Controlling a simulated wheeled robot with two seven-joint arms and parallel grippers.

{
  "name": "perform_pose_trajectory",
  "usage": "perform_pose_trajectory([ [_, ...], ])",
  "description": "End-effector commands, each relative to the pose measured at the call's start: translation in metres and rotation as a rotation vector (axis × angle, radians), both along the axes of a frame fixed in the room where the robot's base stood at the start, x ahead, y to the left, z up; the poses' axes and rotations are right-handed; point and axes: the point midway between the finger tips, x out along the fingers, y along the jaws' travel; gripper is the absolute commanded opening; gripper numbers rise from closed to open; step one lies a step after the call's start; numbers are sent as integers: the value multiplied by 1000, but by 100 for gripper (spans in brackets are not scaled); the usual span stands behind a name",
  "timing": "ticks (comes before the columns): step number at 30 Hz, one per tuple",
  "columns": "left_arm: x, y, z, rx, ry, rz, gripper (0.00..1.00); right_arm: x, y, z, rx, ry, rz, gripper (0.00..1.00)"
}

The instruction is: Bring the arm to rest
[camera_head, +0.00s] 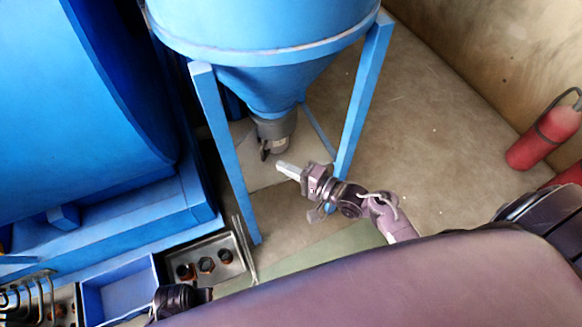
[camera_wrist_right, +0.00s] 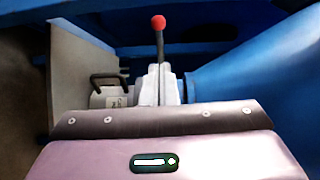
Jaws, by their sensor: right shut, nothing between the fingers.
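My right gripper (camera_head: 282,165) reaches in from the lower right in the head view, its pale fingers shut and empty. The fingertips point at the grey outlet (camera_head: 275,132) under the blue hopper and appear a short way from it. In the right wrist view the shut fingers (camera_wrist_right: 160,70) stand upright in the middle. A dark lever with a red ball knob (camera_wrist_right: 158,22) rises just beyond the fingertips; I cannot tell whether they touch it. My left gripper cannot be made out in either view.
The blue hopper (camera_head: 262,40) stands on blue legs (camera_head: 225,150) close to my right arm. A large blue machine (camera_head: 80,90) fills the left. A blue bin (camera_head: 118,292) and a metal tray with dark round parts (camera_head: 228,250) lie lower left. A red fire extinguisher (camera_head: 540,138) is at right.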

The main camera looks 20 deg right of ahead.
Motion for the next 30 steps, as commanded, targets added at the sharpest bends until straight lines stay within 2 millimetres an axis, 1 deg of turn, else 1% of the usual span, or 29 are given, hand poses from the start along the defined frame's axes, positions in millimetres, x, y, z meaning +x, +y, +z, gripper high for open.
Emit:
perform_pose_trajectory([
  [1,0,0,-2,1,-1,1,36,-4,-2,1,-1,1,1,0],
  [4,-1,1,-4,0,-1,2,36,-9,-5,1,-1,1,2,0],
  [11,-1,1,-5,1,-2,3,36,-10,-6,1,-1,-1,2,0],
  [14,-1,1,-5,1,-3,3,36,-10,-4,-6,-46,4,-3,0],
  [17,-1,1,-5,1,-2,3,36,-14,-1,-31,-212,23,-8,0],
  [20,-1,1,-5,0,-2,3,36,-27,-1,-73,-508,69,17,0],
  [21,-1,1,-5,0,-2,3,36,-36,-2,-92,-644,95,45,0],
  [23,-1,1,-5,0,-2,3,36,-51,-6,-117,-834,140,102,0],
  [24,-1,1,-5,0,-2,3,36,-63,-8,-131,-940,167,149,0],
  [27,-1,1,-5,0,-2,3,36,-89,-14,-155,-1141,231,273,0],
  [30,-1,1,-5,0,-2,2,36,-115,-19,-171,-1279,288,399,0],
])
